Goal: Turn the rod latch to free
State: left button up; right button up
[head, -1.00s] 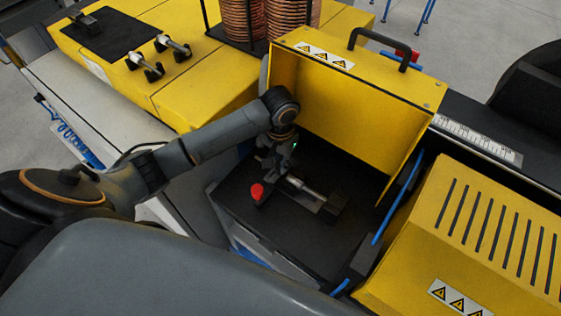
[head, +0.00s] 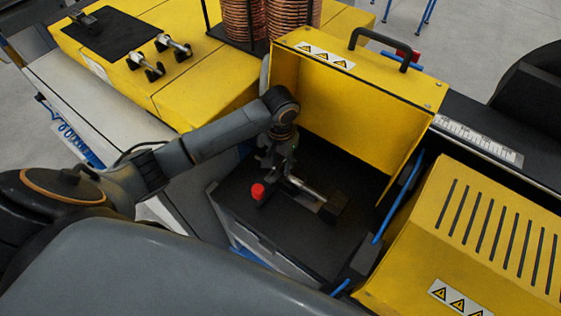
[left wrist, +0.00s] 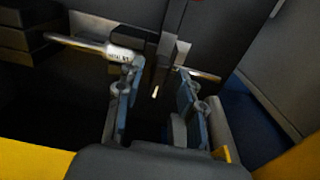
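The rod latch, with a silver metal rod (head: 306,188), lies on the black floor of the open yellow-lidded box. A red knob (head: 257,191) stands at its left side, and a dark block holds its right end. My left gripper (head: 274,167) points down at the latch's left part, just behind the red knob. In the left wrist view, my left gripper (left wrist: 157,82) has its two fingers apart, with a dark upright piece (left wrist: 164,60) between or just beyond them. The rod's silver sleeve (left wrist: 122,54) shows beside the left fingertip. Contact cannot be told. My right gripper is out of view.
The raised yellow lid (head: 350,110) stands behind my gripper, with a black handle (head: 384,45) on top. A yellow vented housing (head: 480,225) is at the right. Copper coils (head: 243,22) stand at the back. The black floor right of the latch is clear.

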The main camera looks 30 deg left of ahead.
aim_at(280, 165)
pick_arm(q)
notch_tip(280, 165, up, 12)
dwell(0.5)
jog(key=shift+f, duration=0.1)
dwell(0.4)
